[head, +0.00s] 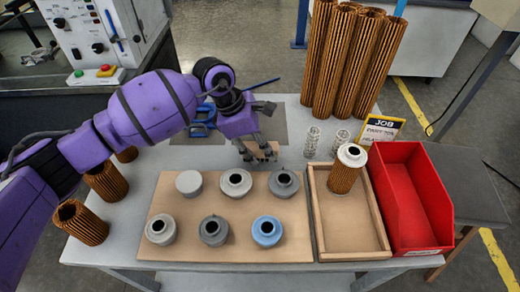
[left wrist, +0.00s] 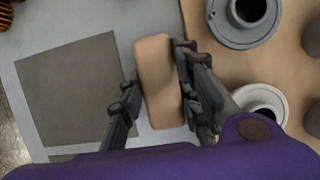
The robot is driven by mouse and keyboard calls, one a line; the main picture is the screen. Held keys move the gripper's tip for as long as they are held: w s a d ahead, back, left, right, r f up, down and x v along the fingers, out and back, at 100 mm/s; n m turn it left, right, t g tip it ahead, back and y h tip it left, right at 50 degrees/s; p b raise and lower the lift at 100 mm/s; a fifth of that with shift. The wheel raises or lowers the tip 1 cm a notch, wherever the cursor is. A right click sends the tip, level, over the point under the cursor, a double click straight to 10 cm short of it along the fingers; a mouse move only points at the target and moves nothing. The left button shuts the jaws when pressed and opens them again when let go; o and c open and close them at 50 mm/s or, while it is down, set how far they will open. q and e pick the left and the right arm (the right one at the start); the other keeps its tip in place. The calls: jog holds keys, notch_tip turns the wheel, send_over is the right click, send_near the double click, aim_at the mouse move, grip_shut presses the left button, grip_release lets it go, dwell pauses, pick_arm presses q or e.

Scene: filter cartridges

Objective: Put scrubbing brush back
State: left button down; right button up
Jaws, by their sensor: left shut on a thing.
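The scrubbing brush, a tan wooden block (head: 265,149), is between the fingers of my left gripper (head: 258,153), just behind the back edge of the wooden board. In the left wrist view the block (left wrist: 158,82) lies lengthwise between the two dark fingers (left wrist: 157,95), and the gripper is shut on it. Its bristles are hidden. I cannot tell whether it touches the table. A dark grey mat (head: 273,126) lies behind it, partly hidden by my arm; it also shows in the left wrist view (left wrist: 75,95). My right gripper is not in view.
The wooden board (head: 230,252) bears several round housings. A wooden tray (head: 350,240) with one filter, a red bin (head: 405,200) and a yellow JOB sign (head: 382,128) stand at right. Tall pleated cartridges (head: 350,60) stand behind; clear cylinders (head: 312,142) stand near the sign.

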pick_arm(q)
jog(key=shift+f, duration=0.85)
jog(key=c, duration=1.6)
grip_release()
jog(key=shift+r, duration=0.2)
jog(key=v, duration=1.2)
